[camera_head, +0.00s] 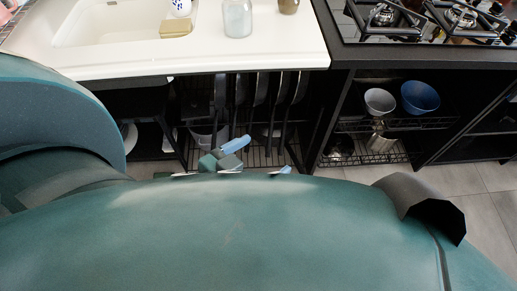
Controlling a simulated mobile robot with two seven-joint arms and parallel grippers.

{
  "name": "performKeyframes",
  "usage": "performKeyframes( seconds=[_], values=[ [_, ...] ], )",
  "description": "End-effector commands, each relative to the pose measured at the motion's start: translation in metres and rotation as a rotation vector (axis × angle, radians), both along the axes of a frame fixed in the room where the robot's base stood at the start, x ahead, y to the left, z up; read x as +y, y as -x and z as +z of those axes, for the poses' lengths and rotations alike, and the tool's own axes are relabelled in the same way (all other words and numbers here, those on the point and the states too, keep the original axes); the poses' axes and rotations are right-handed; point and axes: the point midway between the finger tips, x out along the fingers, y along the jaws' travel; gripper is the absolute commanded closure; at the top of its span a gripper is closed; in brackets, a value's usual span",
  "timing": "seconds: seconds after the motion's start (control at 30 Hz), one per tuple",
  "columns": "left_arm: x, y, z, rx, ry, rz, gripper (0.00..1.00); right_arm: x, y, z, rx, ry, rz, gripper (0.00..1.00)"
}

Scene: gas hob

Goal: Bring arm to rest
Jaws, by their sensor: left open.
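My left gripper (256,157) shows in the head view just beyond the large teal curve of my own body. Its light blue finger parts stand apart, and it is open with nothing visible between them. It is in front of the dark open shelving below the white counter, and I cannot tell how far from the shelving it is. Much of the arm behind it is hidden by my body. My right gripper is not in view.
A white counter (200,58) with a sink (90,28), a glass jar (237,18) and a sponge (176,29) runs along the top. A gas hob (425,27) is at top right. Below it, shelves hold a white bowl (379,101) and a blue bowl (420,97).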

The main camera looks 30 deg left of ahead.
Motion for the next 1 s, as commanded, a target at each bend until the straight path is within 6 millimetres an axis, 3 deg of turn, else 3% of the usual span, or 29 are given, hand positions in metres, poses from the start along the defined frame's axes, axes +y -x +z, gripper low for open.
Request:
performKeyframes(
  seconds=[0.4,0.8,1.0],
  values=[
    [0.0,-0.001,0.002,-0.003,-0.006,-0.003,0.11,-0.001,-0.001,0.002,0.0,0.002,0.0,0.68],
    [-0.002,-0.006,0.045,0.16,-0.073,-0.013,0.11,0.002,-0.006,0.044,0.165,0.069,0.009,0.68],
    [-0.002,-0.006,0.052,0.251,-0.111,-0.019,0.11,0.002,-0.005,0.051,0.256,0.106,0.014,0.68]
  ],
)
